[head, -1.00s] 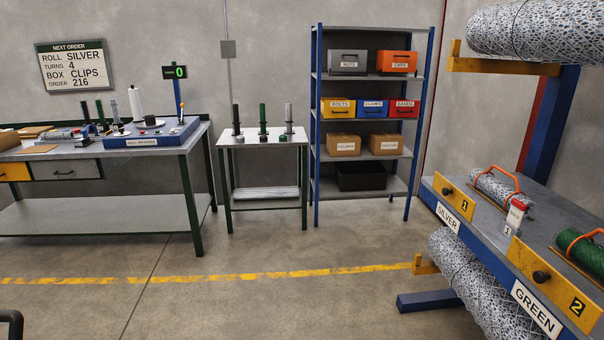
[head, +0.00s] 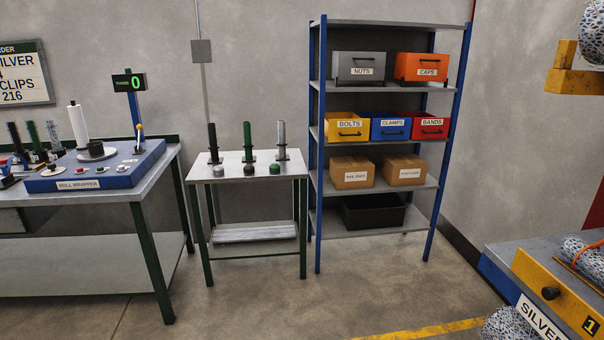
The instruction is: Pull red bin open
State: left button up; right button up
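The red bin (head: 429,126), labelled BANDS, sits at the right end of the middle level of the blue-and-grey shelf rack (head: 320,200). It has a dark handle on its front and stands in line with its neighbours, right of the blue CLAMPS bin (head: 390,129). The yellow BOLTS bin (head: 348,127) is further left. Nothing covers the front of the red bin. Neither of my grippers shows in the head view.
A small table (head: 247,171) with upright spindles stands left of the rack. The roll wrapper bench (head: 80,190) is further left. The floor (head: 300,310) before the shelf is clear.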

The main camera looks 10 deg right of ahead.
aim_at(424, 126)
jog(key=i+z, duration=0.2)
jog(key=i, duration=0.75)
jog(key=i+j+z, duration=0.15)
jog(key=i, duration=0.85)
